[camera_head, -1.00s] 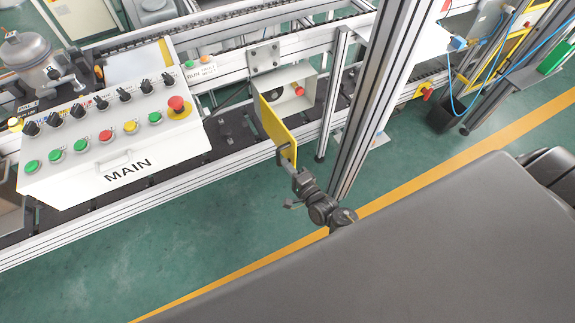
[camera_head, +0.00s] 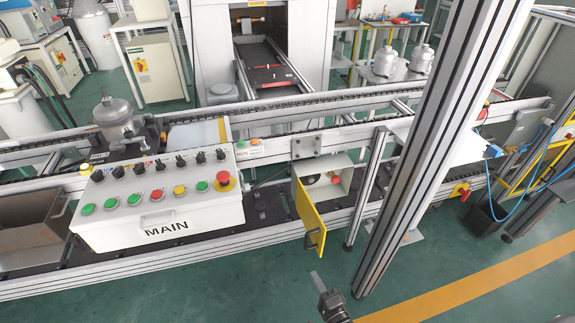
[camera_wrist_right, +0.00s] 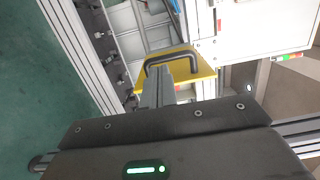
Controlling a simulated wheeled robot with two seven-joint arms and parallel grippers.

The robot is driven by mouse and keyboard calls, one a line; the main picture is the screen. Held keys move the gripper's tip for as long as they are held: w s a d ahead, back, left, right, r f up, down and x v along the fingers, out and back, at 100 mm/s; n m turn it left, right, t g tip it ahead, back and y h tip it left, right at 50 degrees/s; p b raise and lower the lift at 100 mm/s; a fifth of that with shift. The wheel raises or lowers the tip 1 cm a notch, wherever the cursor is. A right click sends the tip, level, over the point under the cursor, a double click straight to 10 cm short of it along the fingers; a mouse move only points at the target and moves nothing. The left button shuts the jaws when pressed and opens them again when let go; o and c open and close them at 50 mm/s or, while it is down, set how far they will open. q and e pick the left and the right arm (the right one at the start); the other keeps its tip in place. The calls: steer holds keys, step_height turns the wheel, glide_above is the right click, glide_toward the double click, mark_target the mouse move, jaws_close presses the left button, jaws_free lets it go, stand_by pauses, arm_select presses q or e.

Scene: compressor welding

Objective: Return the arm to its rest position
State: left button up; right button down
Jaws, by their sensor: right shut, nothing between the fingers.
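My right gripper (camera_head: 317,281) is at the bottom of the head view, below the open yellow door (camera_head: 311,222) of a small white box (camera_head: 332,187). It is shut and empty. A gap shows between its fingertips and the door's dark handle (camera_head: 315,239). In the right wrist view, the shut fingers (camera_wrist_right: 165,84) point toward the black handle (camera_wrist_right: 174,57) on the yellow panel (camera_wrist_right: 203,72), overlapping it in the picture. The dark gripper body hides what lies below it there. My left gripper is in neither view.
A white MAIN control panel (camera_head: 160,212) with buttons and knobs stands left of the door. A metal post (camera_head: 420,160) rises close to the right of my gripper. A conveyor rail (camera_head: 280,105) runs behind. Green floor (camera_head: 230,285) is open in front.

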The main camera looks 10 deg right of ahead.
steer(key=s+f+n+g, duration=0.5)
steer(key=s+f+n, duration=0.15)
steer(key=f, duration=0.45)
steer(key=s+f+n+g, duration=0.55)
steer(key=s+f, duration=0.25)
steer(key=f, duration=0.3)
steer(key=s+d+f+n+g+h, duration=0.1)
steer(key=s+d+f+n+g, duration=0.2)
steer(key=s, duration=0.8)
steer(key=s+d+f+n+g+h, duration=0.2)
steer(key=s+d+f, duration=0.3)
steer(key=s, duration=0.6)
steer(key=shift+d+f+n+g, duration=0.4)
steer(key=shift+d+n+g, duration=0.15)
steer(key=shift+d+n, duration=0.3)
